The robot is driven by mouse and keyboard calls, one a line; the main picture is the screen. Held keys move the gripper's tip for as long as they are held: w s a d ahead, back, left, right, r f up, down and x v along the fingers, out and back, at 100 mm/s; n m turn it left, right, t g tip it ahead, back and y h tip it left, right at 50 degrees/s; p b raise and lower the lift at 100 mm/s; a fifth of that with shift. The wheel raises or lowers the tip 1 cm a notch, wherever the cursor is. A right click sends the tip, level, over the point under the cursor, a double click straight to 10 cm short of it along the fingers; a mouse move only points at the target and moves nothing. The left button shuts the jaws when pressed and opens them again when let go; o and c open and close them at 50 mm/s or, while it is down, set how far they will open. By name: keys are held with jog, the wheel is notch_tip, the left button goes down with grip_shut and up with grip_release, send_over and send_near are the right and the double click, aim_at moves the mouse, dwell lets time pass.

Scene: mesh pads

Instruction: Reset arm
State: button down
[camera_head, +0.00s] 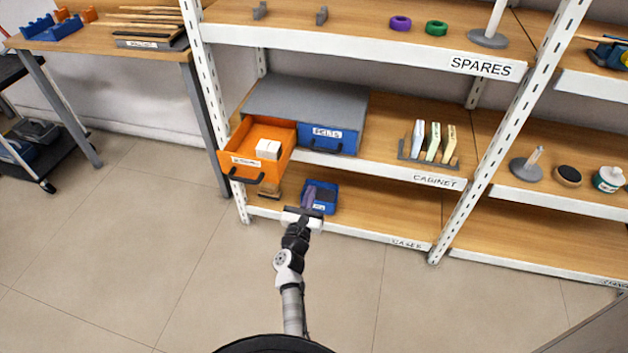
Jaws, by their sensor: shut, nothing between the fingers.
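My gripper (303,208) is at the end of my arm, which reaches forward from the bottom of the view. It is shut and empty, in front of the lower shelf. A blue box (325,200) sits on that shelf just beyond it, partly hidden by the gripper. I cannot tell whether the fingers touch the box or a dark purple item seen at it.
An orange drawer (238,172) with white blocks inside stands pulled out above and left of my gripper. The blue drawer (328,142) beside it is shut in the grey cabinet (290,98). A white shelf post (500,135) stands right. The floor (130,250) is clear.

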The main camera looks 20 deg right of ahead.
jog(key=shift+s+a+f, duration=0.1)
jog(key=shift+s+a, duration=0.2)
jog(key=shift+s, duration=0.1)
